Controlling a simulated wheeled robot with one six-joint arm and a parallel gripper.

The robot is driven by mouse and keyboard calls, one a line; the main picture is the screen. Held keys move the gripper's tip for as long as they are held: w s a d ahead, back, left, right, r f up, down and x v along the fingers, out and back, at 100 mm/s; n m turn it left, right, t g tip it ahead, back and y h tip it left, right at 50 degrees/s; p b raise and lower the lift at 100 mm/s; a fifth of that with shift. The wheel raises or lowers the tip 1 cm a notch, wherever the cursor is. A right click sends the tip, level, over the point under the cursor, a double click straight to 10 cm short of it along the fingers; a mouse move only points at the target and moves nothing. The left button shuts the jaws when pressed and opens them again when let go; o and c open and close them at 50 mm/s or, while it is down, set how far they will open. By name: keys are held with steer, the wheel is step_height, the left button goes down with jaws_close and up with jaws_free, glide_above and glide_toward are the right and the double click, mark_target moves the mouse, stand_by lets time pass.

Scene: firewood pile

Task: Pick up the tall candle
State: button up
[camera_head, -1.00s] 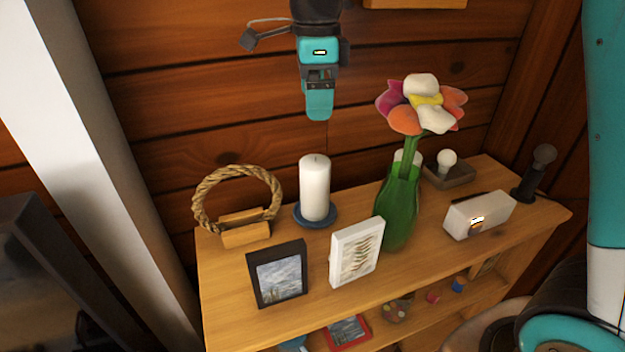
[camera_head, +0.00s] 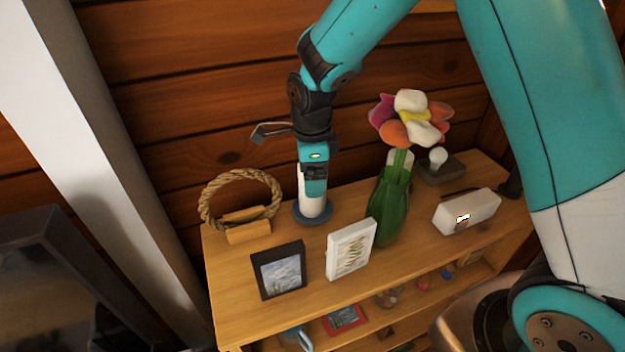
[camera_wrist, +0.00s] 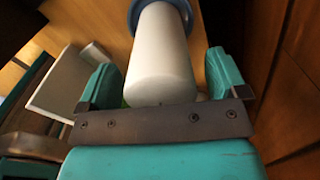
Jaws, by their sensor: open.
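The tall white candle (camera_head: 311,205) stands upright on a blue dish (camera_head: 327,216) on the wooden shelf top. My gripper (camera_head: 313,190) is over it from above and hides its upper part in the head view. In the wrist view, the candle (camera_wrist: 160,60) lies between the two teal fingers of my gripper (camera_wrist: 160,85), with one finger on each side. The fingers are open and the candle is not clamped. The blue dish (camera_wrist: 133,14) shows at its base.
A rope ring on wooden blocks (camera_head: 240,220) is left of the candle. Two picture frames, one dark (camera_head: 278,270) and one white (camera_head: 351,248), stand in front. A green vase with flowers (camera_head: 388,210) is close on the right. A wood wall is behind.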

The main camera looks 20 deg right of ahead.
steer(key=shift+f, duration=0.1)
steer(key=shift+c, duration=0.4)
steer(key=c, duration=1.1)
steer(key=shift+c, duration=0.2)
step_height(320, 180, up, 18)
steer(key=b, duration=0.4)
